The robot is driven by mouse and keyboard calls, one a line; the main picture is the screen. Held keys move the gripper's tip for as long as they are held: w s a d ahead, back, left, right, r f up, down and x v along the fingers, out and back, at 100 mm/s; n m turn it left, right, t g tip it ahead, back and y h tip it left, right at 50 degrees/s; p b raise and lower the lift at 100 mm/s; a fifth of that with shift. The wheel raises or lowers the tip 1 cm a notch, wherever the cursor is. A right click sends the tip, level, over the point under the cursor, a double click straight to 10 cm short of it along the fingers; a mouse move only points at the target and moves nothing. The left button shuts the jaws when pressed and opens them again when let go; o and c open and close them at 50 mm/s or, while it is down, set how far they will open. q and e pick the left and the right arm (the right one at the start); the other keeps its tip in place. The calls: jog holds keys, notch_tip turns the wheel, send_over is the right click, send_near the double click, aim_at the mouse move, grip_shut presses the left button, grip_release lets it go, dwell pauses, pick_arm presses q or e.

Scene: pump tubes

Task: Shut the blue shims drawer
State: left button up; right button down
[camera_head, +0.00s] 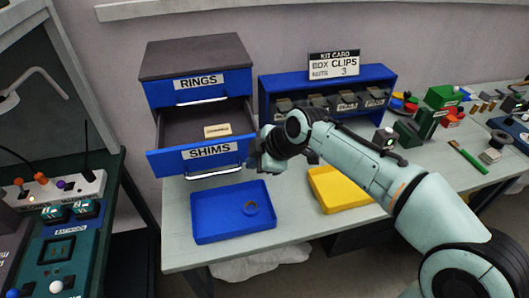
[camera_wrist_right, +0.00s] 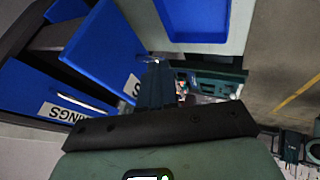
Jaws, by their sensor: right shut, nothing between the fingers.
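The blue shims drawer (camera_head: 165,162) stands pulled out of the dark-topped cabinet (camera_head: 195,57) in the head view, with its grey inside showing. A small tan labelled piece (camera_head: 217,130) lies in it. Its front also shows in the right wrist view (camera_wrist_right: 97,42), with part of its label hidden behind my fingers. My right gripper (camera_head: 255,160) is at the right end of the drawer front. Its fingers are shut and empty in the right wrist view (camera_wrist_right: 155,70). I cannot tell whether they touch the drawer. My left gripper is not in view.
The rings drawer (camera_head: 160,93) above is shut. A yellow tray (camera_head: 340,192) lies right, partly behind my arm. A blue bin rack (camera_head: 375,74) stands right of the cabinet.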

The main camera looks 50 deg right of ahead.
aim_at(240, 158)
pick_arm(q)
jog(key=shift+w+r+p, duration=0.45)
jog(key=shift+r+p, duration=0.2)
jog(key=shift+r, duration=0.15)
pick_arm(e)
jog(key=shift+w+d+f, duration=0.15)
jog(key=shift+w+d, duration=0.2)
jog(key=shift+w, duration=0.3)
jog(key=shift+w+d+f, duration=0.1)
jog(key=shift+w+d, duration=0.2)
jog(key=shift+w, duration=0.4)
jog(key=shift+w+d+f, duration=0.15)
jog(key=shift+w+d, duration=0.2)
jog(key=shift+w, duration=0.3)
